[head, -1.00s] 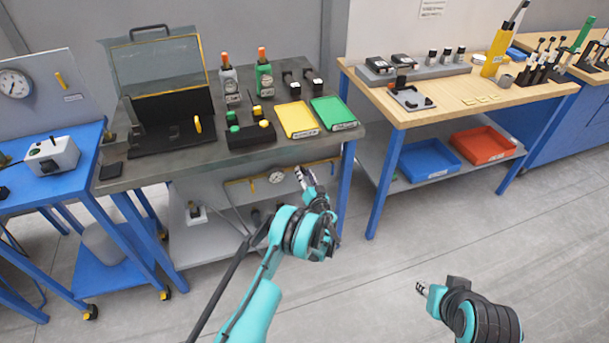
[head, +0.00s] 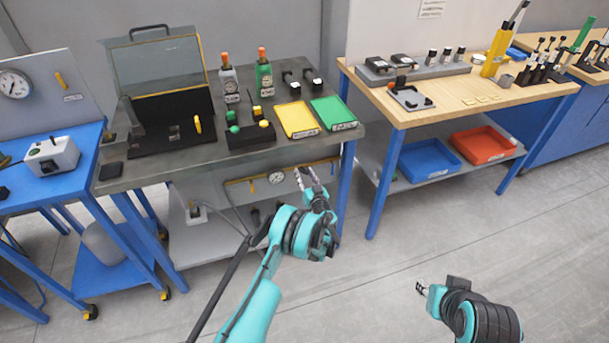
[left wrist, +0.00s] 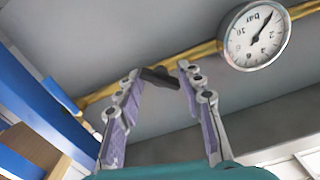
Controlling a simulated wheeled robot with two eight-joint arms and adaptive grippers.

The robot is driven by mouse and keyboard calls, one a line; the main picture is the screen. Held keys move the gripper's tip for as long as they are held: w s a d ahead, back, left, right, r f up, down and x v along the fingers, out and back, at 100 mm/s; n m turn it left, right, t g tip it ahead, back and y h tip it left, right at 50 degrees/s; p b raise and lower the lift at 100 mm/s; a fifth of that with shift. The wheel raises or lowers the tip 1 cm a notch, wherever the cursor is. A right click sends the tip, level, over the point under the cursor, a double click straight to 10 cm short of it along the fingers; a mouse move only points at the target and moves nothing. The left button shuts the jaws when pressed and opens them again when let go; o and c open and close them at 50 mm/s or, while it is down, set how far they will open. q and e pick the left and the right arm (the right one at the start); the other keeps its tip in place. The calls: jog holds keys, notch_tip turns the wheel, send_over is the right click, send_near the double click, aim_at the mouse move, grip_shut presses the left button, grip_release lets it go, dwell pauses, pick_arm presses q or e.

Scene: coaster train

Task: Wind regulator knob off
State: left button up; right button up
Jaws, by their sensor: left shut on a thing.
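The regulator knob (left wrist: 160,77) is a dark bar-shaped piece in front of the yellow pipe (left wrist: 205,48) in the left wrist view. My left gripper (left wrist: 158,80) has its two fingers on either side of the knob, shut on it at the tips. A round white pressure gauge (left wrist: 256,36) marked "bar" is to the right, its needle pointing to the upper right. In the head view my left gripper (head: 308,178) is below the dark table's front right corner, near the gauge (head: 276,177); the knob is too small to make out there. My right gripper (head: 420,287) is over bare floor, apart from everything.
A wooden-topped bench (head: 440,116) stands to the right. The floor in front is clear.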

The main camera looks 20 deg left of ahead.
pick_arm(q)
jog(key=shift+s+f+n, duration=0.1)
jog(key=shift+f+n, duration=0.05)
jog(key=shift+n, duration=2.25)
dwell(1.0)
jog(key=o, duration=1.2)
jog(key=shift+c, duration=0.2)
jog(key=v, duration=0.7)
jog(key=shift+s+d, duration=0.25)
jog(key=shift+d, duration=0.05)
jog(key=shift+o, duration=0.4)
